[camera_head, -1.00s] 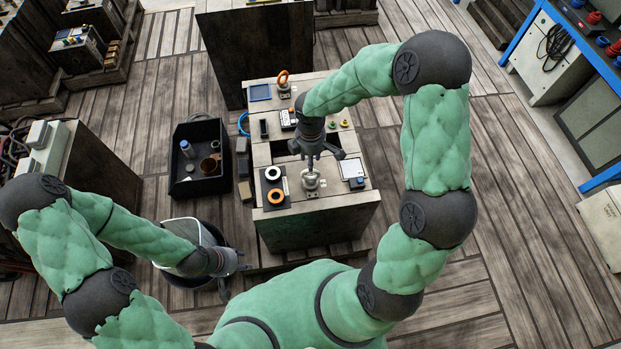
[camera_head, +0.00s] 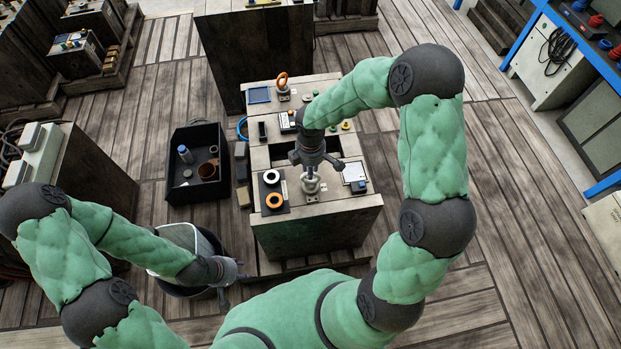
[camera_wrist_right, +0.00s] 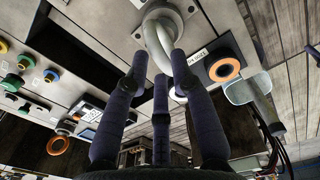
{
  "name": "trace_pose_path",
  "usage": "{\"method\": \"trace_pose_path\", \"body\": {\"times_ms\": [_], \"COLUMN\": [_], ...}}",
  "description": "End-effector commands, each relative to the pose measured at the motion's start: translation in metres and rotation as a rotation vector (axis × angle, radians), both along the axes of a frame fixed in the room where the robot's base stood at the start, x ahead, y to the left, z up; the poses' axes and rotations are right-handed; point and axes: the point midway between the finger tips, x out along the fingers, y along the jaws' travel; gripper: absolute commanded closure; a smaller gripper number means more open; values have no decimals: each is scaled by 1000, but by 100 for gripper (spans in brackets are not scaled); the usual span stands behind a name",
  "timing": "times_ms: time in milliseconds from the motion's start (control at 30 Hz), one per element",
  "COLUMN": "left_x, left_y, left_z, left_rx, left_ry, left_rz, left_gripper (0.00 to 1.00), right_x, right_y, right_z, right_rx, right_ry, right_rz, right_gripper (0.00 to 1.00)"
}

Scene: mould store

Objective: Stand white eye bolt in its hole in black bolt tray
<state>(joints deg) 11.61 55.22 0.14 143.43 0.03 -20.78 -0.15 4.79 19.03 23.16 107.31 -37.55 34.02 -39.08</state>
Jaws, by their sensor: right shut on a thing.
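The white eye bolt (camera_head: 311,184) is upright near the front of the bench, its ring upward. My right gripper (camera_head: 312,172) points down over it and is shut on its ring. In the right wrist view the white eye bolt (camera_wrist_right: 163,42) shows between the fingertips (camera_wrist_right: 161,58); its lower end cannot be made out. The black bolt tray (camera_head: 284,208) lies just left of the bolt and shows a white ring and an orange ring around dark centres. My left gripper (camera_head: 231,283) is open and empty, low at the left of the bench.
An orange eye bolt (camera_head: 282,81) stands at the back of the bench (camera_head: 330,212). A white plate (camera_head: 353,172) lies right of the white bolt. A black bin (camera_head: 197,187) with loose items stands on the floor at left. Buttons and a blue tray (camera_head: 259,95) sit farther back.

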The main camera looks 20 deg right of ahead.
Motion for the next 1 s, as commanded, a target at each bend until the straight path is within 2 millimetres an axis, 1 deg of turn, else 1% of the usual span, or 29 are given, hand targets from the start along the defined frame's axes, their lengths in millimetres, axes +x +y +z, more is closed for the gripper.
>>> {"method": "trace_pose_path", "body": {"times_ms": [33,267,567,1000], "left_x": [0,0,0,0], "left_y": [0,0,0,0], "left_z": [0,2,13,29], "left_rx": [0,0,0,0], "left_ry": [0,0,0,0], "left_rz": [0,0,0,0], "left_gripper": [60,60,60,60], "right_x": [-5,-7,-8,-4], "right_y": [2,2,2,1], "right_z": [-3,-2,11,30], "right_rx": [0,0,0,0], "right_ry": [14,18,22,12], "right_rz": [2,2,2,1], "right_gripper": [100,100,100,100]}}
